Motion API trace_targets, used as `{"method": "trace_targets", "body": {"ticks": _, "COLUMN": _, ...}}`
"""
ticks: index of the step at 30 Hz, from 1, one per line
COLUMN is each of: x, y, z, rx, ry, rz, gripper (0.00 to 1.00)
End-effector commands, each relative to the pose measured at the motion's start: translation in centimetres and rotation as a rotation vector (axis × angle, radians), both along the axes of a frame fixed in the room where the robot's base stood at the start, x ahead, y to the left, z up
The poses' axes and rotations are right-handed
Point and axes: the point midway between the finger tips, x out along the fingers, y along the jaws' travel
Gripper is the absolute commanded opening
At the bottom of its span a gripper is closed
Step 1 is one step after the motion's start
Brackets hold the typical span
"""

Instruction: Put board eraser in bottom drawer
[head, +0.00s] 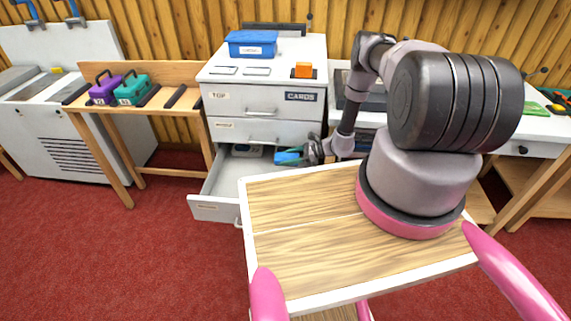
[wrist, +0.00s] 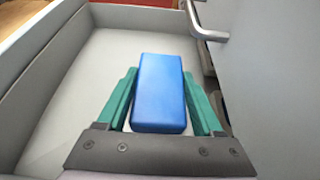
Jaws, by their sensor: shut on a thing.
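The board eraser is a blue block (wrist: 158,92) held between the teal fingers of my gripper (wrist: 160,100). In the head view the blue eraser (head: 287,157) and my gripper (head: 296,156) are at the right side of the open bottom drawer (head: 214,208), under the drawer above it. My gripper is shut on the eraser. In the wrist view the pale drawer floor (wrist: 85,75) lies beneath the eraser; I cannot tell whether they touch.
A greyish item (head: 247,150) lies at the back of the bottom drawer. The closed drawer fronts (head: 262,131) and a metal handle (wrist: 207,25) are close beside my gripper. A blue box (head: 252,43) and an orange block (head: 303,70) stand on the cabinet.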

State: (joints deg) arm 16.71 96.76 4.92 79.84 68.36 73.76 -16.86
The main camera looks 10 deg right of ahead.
Motion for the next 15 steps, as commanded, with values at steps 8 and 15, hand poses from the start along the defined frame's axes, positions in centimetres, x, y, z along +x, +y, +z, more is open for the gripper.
{"method": "trace_targets", "body": {"ticks": 8, "x": 0.4, "y": 0.5, "z": -2.4, "rx": 0.000, "ry": 0.002, "rz": -0.001, "gripper": 0.12}}
{"method": "trace_targets", "body": {"ticks": 15, "x": 0.5, "y": 0.4, "z": -3.5, "rx": 0.000, "ry": -0.001, "rz": -0.002, "gripper": 0.12}}
